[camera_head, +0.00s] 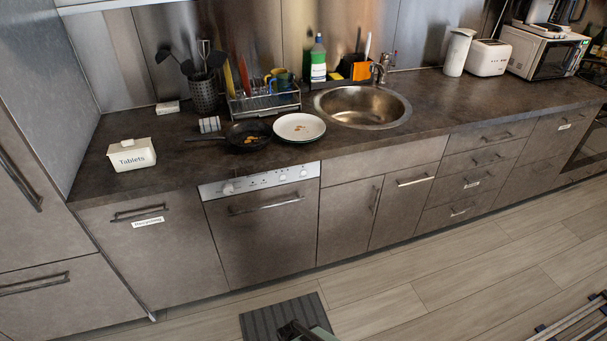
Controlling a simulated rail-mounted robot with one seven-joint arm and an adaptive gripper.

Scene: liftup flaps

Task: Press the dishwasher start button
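The dishwasher (262,238) stands under the counter, left of the middle, with its door shut. Its pale control panel (255,181) runs along the top edge and carries a round knob on the left and several small controls to the right. Which of these is the start button is too small to tell. The dishwasher handle (264,206) is a horizontal bar just below the panel. A dark part that looks like my gripper (293,329) shows at the bottom edge, low in front of the dishwasher and well apart from it. Its fingers cannot be made out.
A striped grey mat (262,322) lies on the floor below the dishwasher. A pan (248,136) and a plate (299,127) sit on the counter above it. A slatted rack (580,321) stands at the bottom right. The floor (450,280) between is clear.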

